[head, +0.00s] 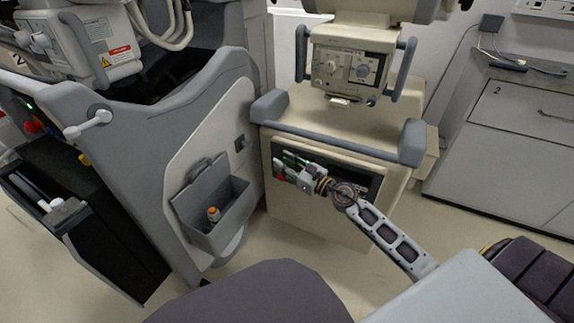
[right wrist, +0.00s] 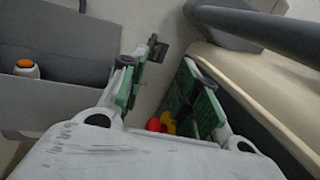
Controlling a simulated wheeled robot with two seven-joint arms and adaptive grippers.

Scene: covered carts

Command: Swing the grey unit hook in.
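A small dark hook-like fitting (head: 240,143) sits on the side panel of the grey unit (head: 215,125), above and right of its grey bin. In the right wrist view a dark fitting (right wrist: 158,48), which looks like the same hook, shows just beyond the left fingertip. My right gripper (head: 281,164) is in front of the beige cart, right of the fitting. In the right wrist view the green-padded fingers of the right gripper (right wrist: 162,85) are spread apart with nothing held between them. Contact with the fitting cannot be told. My left gripper is out of view.
The grey bin (head: 212,225) holds an orange-capped bottle (head: 213,214). The beige cart (head: 325,120) with grey bumpers (head: 345,144) stands close on the right. A narrow floor gap separates it from the grey unit. A drawer cabinet (head: 510,130) stands far right.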

